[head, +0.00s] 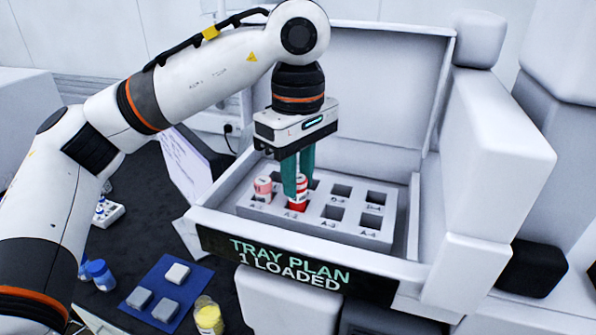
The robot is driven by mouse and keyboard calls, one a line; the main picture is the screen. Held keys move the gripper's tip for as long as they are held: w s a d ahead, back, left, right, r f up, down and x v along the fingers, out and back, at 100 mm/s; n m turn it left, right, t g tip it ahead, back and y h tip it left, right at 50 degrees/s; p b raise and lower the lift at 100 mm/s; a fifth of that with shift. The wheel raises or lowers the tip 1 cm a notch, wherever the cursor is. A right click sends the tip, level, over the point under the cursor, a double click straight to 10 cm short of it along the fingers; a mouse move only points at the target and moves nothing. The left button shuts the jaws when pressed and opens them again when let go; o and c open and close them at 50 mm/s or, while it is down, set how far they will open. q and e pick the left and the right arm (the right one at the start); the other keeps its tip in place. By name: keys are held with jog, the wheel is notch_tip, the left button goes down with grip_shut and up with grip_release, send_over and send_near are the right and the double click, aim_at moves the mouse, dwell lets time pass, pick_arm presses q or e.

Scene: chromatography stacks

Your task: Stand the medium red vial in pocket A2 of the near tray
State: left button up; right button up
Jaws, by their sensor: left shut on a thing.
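The grey near tray (350,238) sits inside a white open-lidded case and has two rows of square pockets. A red vial with a white band (302,188) is upright between the green fingers of my left gripper (299,190), which is shut on it. The vial is at the front-row pocket labelled A-2, second from the left; red shows at that pocket's opening. I cannot tell how deep the vial sits. A paler pink-red vial (263,187) stands in the front-left pocket. My right gripper is out of view.
The case front carries a sign (290,265) reading "TRAY PLAN 1 LOADED". The tray's right-hand pockets look empty. A blue mat (150,284) with grey blocks, a yellow-filled jar (208,316) and a blue-capped container (99,273) are at lower left. White case walls surround the tray.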

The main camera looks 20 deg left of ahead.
pick_arm(q)
jog(key=shift+f, duration=0.15)
jog(key=shift+f+b, duration=0.5)
jog(key=shift+b, duration=0.1)
jog(key=o, duration=1.4)
jog(key=shift+o, duration=0.2)
